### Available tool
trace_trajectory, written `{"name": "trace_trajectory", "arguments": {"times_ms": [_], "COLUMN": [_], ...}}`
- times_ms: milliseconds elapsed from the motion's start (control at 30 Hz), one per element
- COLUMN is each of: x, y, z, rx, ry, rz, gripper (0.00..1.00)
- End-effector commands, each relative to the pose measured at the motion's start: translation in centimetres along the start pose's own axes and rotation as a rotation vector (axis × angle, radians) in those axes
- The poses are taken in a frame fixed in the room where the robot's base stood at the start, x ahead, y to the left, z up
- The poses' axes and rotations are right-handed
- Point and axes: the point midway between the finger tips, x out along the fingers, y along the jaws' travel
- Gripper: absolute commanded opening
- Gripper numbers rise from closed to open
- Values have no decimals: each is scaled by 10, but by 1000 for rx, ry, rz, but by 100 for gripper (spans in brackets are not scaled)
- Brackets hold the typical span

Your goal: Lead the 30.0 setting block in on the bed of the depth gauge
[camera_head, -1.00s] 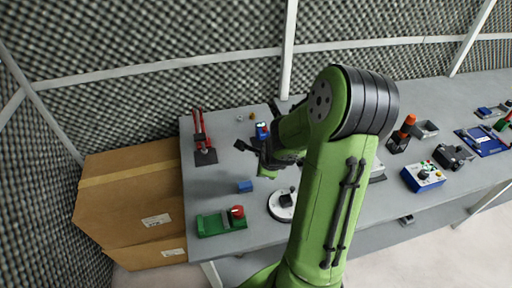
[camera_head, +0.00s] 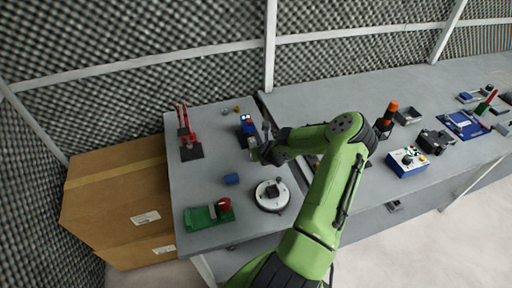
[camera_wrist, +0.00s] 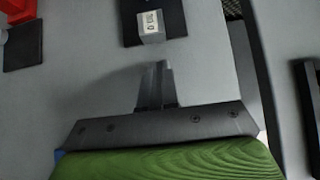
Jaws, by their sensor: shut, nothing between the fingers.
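The setting block (camera_wrist: 151,24) is a small grey block whose label seems to read 30.0 upside down in the wrist view. It sits at the near edge of a dark plate (camera_wrist: 177,22), which looks like the bed of the depth gauge.
A red upright fixture (camera_head: 190,140) on a dark base stands left of the gauge. Cardboard boxes (camera_head: 115,190) stand left of the table.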

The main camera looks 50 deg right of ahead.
Motion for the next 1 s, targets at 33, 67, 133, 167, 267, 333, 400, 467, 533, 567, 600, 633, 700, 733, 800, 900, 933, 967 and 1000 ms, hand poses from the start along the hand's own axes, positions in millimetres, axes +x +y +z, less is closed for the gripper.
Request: {"name": "trace_trajectory", "arguments": {"times_ms": [33, 67, 133, 167, 267, 333, 400, 467, 533, 567, 600, 633, 700, 733, 800, 900, 933, 967, 1000], "x": [6, 9, 14, 16, 18, 19, 18, 18, 18, 19, 21, 23, 30, 32, 38, 42, 42, 42, 42], "y": [0, 0, 0, 0, 0, 0, 0, 0, 0, 0, 0, 1, 0, 1, 0, 0, 0, 0, 0], "z": [9, 12, 18, 19, 23, 23, 23, 23, 23, 24, 26, 28, 36, 39, 44, 47, 47, 47, 47], "rx": [1, 1, -1, -1, -2, -2, -2, -2, -2, -2, -2, -2, -1, -2, -2, -2, -2, -2, -2], "ry": [-5, -5, -5, -4, -3, -3, -3, -3, -3, -3, -3, -2, -3, -3, -3, -2, -2, -2, -2], "rz": [-1, 0, -1, -1, 0, -1, 0, 0, 0, 0, -1, 0, 0, 1, -1, 0, 0, 0, 0], "gripper": [0, 0, 0, 0, 0, 0, 0, 0, 0, 0, 0, 0, 0, 0, 0, 0, 0, 0, 0]}}
